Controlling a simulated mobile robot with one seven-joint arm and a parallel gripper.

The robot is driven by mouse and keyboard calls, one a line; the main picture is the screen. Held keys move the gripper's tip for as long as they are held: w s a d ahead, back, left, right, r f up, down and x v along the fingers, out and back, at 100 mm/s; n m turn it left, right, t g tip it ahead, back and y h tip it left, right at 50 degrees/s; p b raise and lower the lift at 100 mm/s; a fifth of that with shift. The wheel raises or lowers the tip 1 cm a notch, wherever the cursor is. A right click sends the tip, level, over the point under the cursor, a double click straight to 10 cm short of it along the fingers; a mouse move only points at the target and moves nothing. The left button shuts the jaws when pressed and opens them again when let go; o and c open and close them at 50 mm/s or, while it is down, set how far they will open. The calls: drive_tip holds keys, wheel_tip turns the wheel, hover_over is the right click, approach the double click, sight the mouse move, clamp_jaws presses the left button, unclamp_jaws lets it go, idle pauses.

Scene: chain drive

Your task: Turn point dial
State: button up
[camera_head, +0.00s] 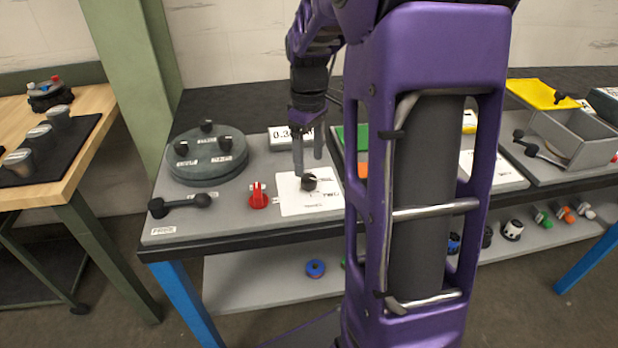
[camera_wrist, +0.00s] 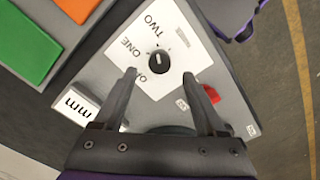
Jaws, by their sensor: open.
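The point dial is a small black knob (camera_head: 309,183) on a white plate (camera_head: 322,207) on the grey bench panel. In the wrist view the knob (camera_wrist: 159,61) shows a light pointer mark, with the words ONE and TWO printed around it on the plate. My gripper (camera_head: 307,165) points down just above the knob, its two fingers apart and empty. In the wrist view my gripper (camera_wrist: 163,72) has a finger on either side of the knob's line, with clear space to it. I cannot tell the exact height of the fingertips over the knob.
A red switch (camera_head: 258,196) stands left of the plate. A round grey turntable (camera_head: 207,155) with black knobs and a black lever (camera_head: 180,205) are farther left. A digital display (camera_head: 284,137) stands behind. Green and orange pads (camera_wrist: 32,38) lie beside the plate.

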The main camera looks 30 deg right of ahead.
sight(309, 178)
wheel_tip(309, 178, down, 5)
drive_tip(key=shift+f+b, duration=0.1)
drive_tip(key=shift+b, duration=0.3)
clamp_jaws()
